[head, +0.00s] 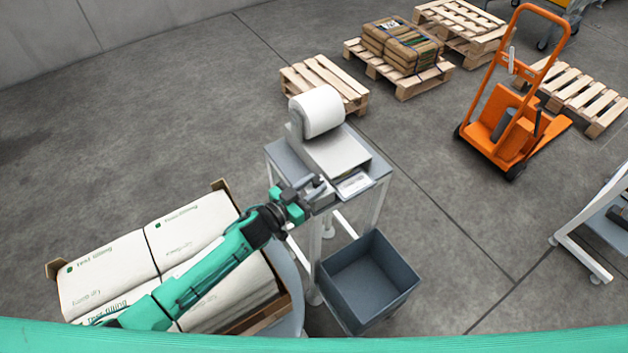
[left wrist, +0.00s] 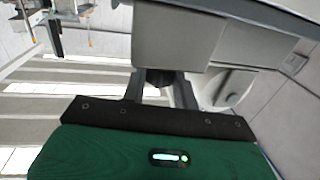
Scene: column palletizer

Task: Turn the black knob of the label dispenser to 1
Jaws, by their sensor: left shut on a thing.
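The label dispenser (head: 335,153) stands on a small grey table, with a white label roll (head: 322,111) on top. My left gripper (head: 318,188) is at the dispenser's near left side, at the front of its housing. In the left wrist view the two fingers of the left gripper (left wrist: 159,92) are shut on a small dark knob (left wrist: 159,78) below the grey dispenser box (left wrist: 176,38). Most of the knob is hidden by the gripper, and the number it points to cannot be read. My right gripper does not show.
The grey table (head: 283,158) has a dark grey bin (head: 368,280) below its front. White sacks (head: 190,222) lie in a crate at the left. Wooden pallets (head: 325,83) and an orange stacker truck (head: 513,125) stand farther back. Open floor lies between.

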